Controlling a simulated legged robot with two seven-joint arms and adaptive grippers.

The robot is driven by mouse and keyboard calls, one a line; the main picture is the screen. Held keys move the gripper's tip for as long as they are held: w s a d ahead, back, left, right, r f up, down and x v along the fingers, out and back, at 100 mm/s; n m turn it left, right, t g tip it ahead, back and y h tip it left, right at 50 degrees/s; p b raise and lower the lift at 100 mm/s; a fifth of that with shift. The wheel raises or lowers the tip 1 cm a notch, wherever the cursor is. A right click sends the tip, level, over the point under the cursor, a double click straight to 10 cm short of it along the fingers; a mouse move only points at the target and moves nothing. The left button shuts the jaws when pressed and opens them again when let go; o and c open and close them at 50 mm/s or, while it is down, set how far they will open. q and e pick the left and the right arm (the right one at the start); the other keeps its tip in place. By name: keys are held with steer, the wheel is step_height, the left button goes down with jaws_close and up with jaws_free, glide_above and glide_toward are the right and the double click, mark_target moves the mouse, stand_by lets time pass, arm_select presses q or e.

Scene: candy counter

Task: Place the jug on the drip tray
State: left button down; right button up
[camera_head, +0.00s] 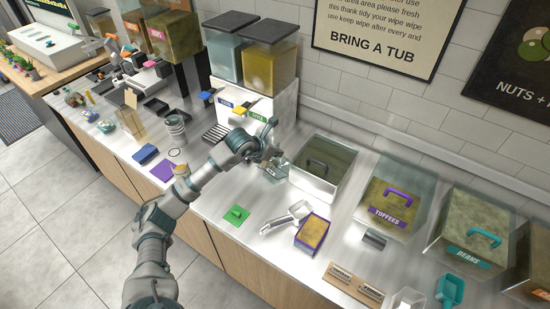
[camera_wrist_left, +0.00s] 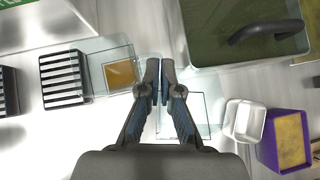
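The jug (camera_wrist_left: 120,74) is a clear square vessel with amber contents, seen from above in the left wrist view. My left gripper (camera_wrist_left: 160,68) is nearly closed at the jug's right side, its fingers around what looks like the handle, which they mostly hide. The black slatted drip tray (camera_wrist_left: 65,79) lies just left of the jug, and the jug's clear edge overlaps its right side in that view. In the head view my left gripper (camera_head: 268,148) is in front of the dispenser and hides the jug. My right gripper is not in view.
The white dispenser (camera_head: 284,108) stands behind, with another slatted tray (camera_head: 215,134) at its left. A clear empty-looking piece (camera_wrist_left: 190,112) lies right of the fingers. A glass bin (camera_head: 321,165), metal scoop (camera_head: 287,218) and purple box (camera_head: 312,233) are to the right.

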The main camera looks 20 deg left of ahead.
arm_select(q)
steer(key=shift+d+r, duration=0.3)
steer(key=shift+r, duration=0.35)
steer(key=shift+a, duration=0.15)
steer(key=shift+a, duration=0.25)
steer(key=c, duration=1.8)
jaws_free()
steer(key=shift+a, duration=0.1)
steer(key=o, duration=1.4)
steer(key=shift+d, duration=0.35)
